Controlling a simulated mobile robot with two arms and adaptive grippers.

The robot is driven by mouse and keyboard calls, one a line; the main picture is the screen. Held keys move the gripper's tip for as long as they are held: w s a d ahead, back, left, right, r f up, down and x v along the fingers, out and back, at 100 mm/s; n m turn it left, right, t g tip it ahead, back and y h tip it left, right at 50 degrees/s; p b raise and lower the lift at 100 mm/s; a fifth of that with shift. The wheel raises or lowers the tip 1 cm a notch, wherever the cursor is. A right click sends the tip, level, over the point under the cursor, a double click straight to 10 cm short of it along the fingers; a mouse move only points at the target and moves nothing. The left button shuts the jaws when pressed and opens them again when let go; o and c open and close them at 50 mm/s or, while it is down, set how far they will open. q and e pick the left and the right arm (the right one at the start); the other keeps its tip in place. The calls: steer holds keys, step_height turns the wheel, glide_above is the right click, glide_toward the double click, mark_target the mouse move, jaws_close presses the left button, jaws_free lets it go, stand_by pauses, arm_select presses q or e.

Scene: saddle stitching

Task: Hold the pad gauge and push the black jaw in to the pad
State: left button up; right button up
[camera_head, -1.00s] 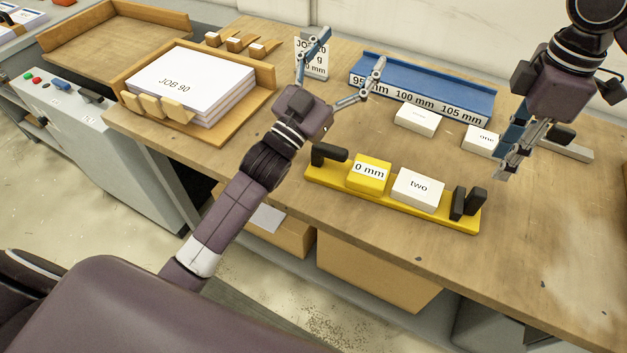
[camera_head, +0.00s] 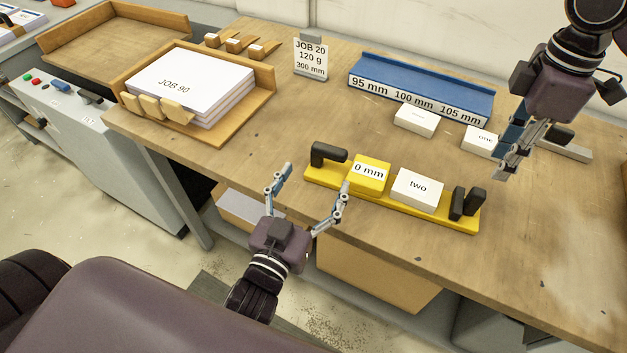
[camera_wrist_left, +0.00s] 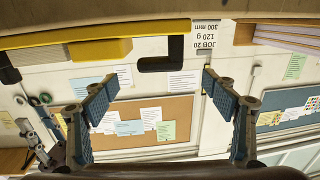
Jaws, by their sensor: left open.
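The yellow pad gauge (camera_head: 330,183) lies along the front edge of the table. A black jaw (camera_head: 328,152) stands at its left end, beside the yellow "0 mm" block (camera_head: 369,174). The white "two" pad (camera_head: 417,189) sits to the right of that block, and two black uprights (camera_head: 467,203) stand at the right end. My left gripper (camera_head: 315,178) is open and empty at the table's front edge, near the gauge's left end. In the left wrist view the black jaw (camera_wrist_left: 160,62) shows between and beyond the fingers. My right gripper (camera_head: 513,158) hangs at the right; its finger gap is unclear.
White pads, one blank-looking (camera_head: 417,120) and one marked "one" (camera_head: 480,140), lie in front of the blue rack (camera_head: 425,83). A job card (camera_head: 312,60) stands behind. A wooden tray (camera_head: 263,78) holds stacked paper. The table between tray and gauge is clear.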

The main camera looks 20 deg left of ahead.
mark_target(327, 156)
arm_select(q)
steer(key=shift+w+d, duration=0.15)
steer(key=shift+w, duration=3.65)
steer(key=shift+c, duration=0.6)
